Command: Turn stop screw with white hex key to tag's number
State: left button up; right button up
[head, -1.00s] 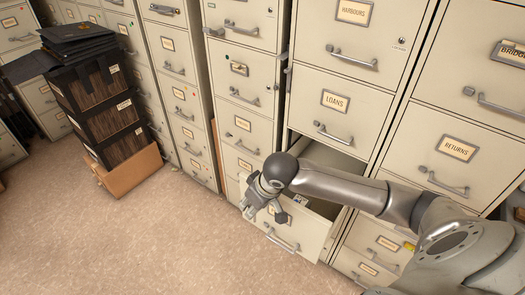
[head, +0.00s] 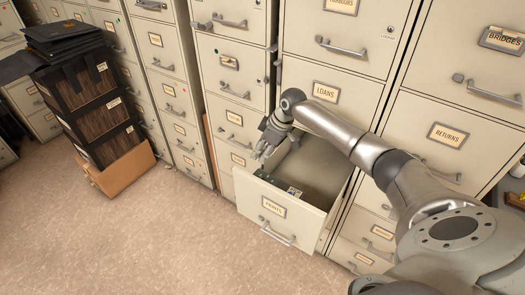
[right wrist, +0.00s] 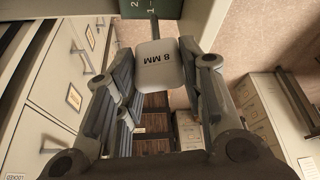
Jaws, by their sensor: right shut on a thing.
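My right gripper (head: 264,153) is above the back left of an open drawer (head: 277,208), whose label seems to read PRINTS. In the right wrist view its fingers (right wrist: 158,72) are shut on the white hex key (right wrist: 157,65), marked 8 MM. The key's dark shaft points to the top of that view, beside a dark green plate (right wrist: 133,9) with pale numbers, 2 and 1 among them. I cannot tell whether the shaft touches anything. The stop screw and the tag cannot be made out. My left gripper is not in view.
Beige filing cabinets stand in a row, with the LOANS drawer (head: 328,97) above the open one. Black file boxes (head: 90,110) stand at the left. The carpet (head: 150,235) in front is clear.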

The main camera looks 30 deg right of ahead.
jog(key=shift+f+b, duration=2.45)
jog(key=shift+f, duration=0.25)
jog(key=shift+r, duration=0.25)
jog(key=shift+p, duration=0.35)
jog(key=shift+p, duration=0.5)
jog(key=shift+f+b, duration=0.7)
jog(key=shift+f, duration=0.6)
jog(key=shift+r, duration=0.1)
